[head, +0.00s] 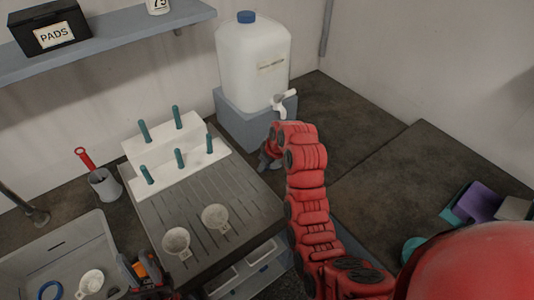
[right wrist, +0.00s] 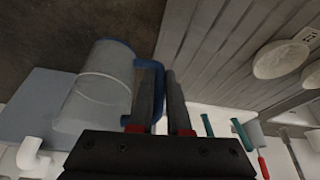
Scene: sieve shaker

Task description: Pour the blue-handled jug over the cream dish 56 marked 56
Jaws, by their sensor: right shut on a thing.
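The clear jug (right wrist: 98,85) with its blue handle (right wrist: 150,85) fills the left of the right wrist view, and the handle lies between my right fingers. My right gripper (right wrist: 170,105) is shut on that handle; in the head view my red arm mostly hides the gripper and the jug. Two cream dishes with tabs, a nearer one (head: 177,242) and a farther one (head: 215,218), lie on the grooved drainboard; I cannot read their marks. A third pale dish (head: 91,282) lies in the sink. My left gripper (head: 142,272) is at the bottom left, its jaws unclear.
A white water container (head: 253,65) with a tap (head: 284,101) stands on a grey block (head: 238,121). A white peg rack (head: 170,152) with teal pegs stands behind the dishes. A grey cup (head: 104,184) with a red-handled tool is at left. The dark counter at right has bare room.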

